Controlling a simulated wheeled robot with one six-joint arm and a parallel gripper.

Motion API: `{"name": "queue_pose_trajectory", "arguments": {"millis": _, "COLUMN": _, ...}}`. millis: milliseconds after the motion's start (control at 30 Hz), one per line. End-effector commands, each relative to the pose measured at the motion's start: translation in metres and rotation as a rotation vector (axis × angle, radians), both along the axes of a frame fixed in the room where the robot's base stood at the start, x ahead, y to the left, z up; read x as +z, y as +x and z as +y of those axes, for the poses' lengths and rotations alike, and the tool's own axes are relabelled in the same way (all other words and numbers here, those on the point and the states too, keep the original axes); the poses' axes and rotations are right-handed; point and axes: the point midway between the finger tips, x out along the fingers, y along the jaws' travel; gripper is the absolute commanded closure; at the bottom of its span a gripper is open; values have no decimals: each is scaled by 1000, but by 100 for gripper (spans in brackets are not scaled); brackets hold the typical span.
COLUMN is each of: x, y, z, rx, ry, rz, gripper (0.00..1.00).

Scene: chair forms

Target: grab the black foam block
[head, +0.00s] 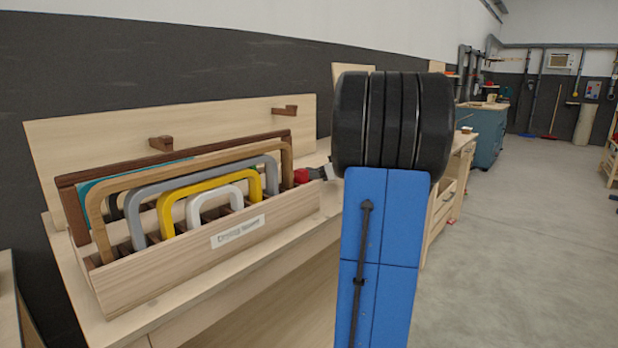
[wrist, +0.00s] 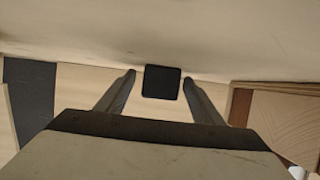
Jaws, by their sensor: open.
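The black foam block (wrist: 161,82) shows in the wrist view as a small dark square with rounded corners. It lies between and slightly beyond the tips of my gripper (wrist: 158,80). The two fingers are apart, one on each side of the block, with a gap on both sides. I cannot tell how far the block is from the fingertips in depth. In the head view the block is not visible, and my blue arm with its black joint covers the middle of the picture.
A wooden rack (head: 180,262) holding several coloured frames stands on the light wooden bench (head: 290,252) at left. A blue cabinet (head: 487,137) stands farther back. The floor (head: 520,240) at right is clear.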

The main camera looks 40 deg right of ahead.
Motion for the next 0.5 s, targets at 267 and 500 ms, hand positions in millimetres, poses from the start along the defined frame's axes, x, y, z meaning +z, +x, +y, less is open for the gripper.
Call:
{"name": "queue_pose_trajectory", "arguments": {"millis": 267, "x": 0, "y": 2, "z": 0, "rx": -1, "ry": -1, "rz": 0, "gripper": 46}}
{"name": "queue_pose_trajectory", "arguments": {"millis": 500, "x": 0, "y": 2, "z": 0, "rx": -1, "ry": -1, "rz": 0, "gripper": 82}}
